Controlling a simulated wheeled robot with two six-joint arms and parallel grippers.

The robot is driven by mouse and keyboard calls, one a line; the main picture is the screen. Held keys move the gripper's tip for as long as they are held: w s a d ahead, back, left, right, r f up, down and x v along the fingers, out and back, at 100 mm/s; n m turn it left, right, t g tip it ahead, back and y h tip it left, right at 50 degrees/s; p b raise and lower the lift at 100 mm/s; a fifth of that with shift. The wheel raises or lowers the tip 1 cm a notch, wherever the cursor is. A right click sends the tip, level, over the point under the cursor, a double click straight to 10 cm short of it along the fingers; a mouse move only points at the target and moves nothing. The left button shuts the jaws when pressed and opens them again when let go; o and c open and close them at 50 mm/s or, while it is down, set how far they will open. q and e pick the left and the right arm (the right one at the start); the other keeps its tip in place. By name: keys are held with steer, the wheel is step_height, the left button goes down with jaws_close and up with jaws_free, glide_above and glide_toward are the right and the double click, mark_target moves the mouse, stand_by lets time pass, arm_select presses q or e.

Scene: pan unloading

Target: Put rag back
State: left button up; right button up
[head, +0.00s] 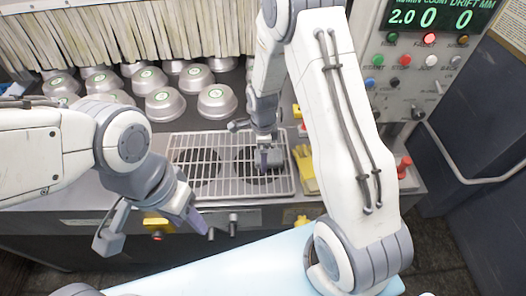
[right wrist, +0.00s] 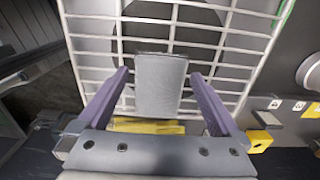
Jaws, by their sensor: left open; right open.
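A grey, cloth-like block, which looks like the rag (right wrist: 160,85), lies over the white wire rack (right wrist: 228,58) in the right wrist view. It sits between the spread purple fingers of my right gripper (right wrist: 160,92), with a gap on each side. In the head view my right gripper (head: 268,160) is low over the right part of the rack (head: 222,138), and its fingertips are partly hidden. My left gripper (head: 190,212) is open and empty in front of the counter's front edge, apart from the rack.
Several upturned metal bowls (head: 165,104) stand at the back left before a pale strip curtain (head: 110,35). A yellow item (head: 305,168) lies right of the rack. A red knob (head: 404,162) and a control panel (head: 415,60) stand at the right.

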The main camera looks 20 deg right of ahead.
steer(key=shift+r, duration=0.3)
steer(key=shift+w+r, duration=0.1)
steer(key=shift+r, duration=0.2)
step_height(320, 180, up, 10)
steer(key=b, duration=0.3)
steer(key=s+a+r+n, duration=0.6)
steer(key=s+a+n, duration=0.55)
steer(key=n, duration=0.35)
steer(key=s+a+n+y, duration=0.1)
steer(key=s+n, duration=1.1)
steer(key=n, duration=0.1)
steer(key=shift+s+a+r+n, duration=0.15)
steer(key=shift+s+r+n, duration=0.15)
steer(key=shift+s+r, duration=0.1)
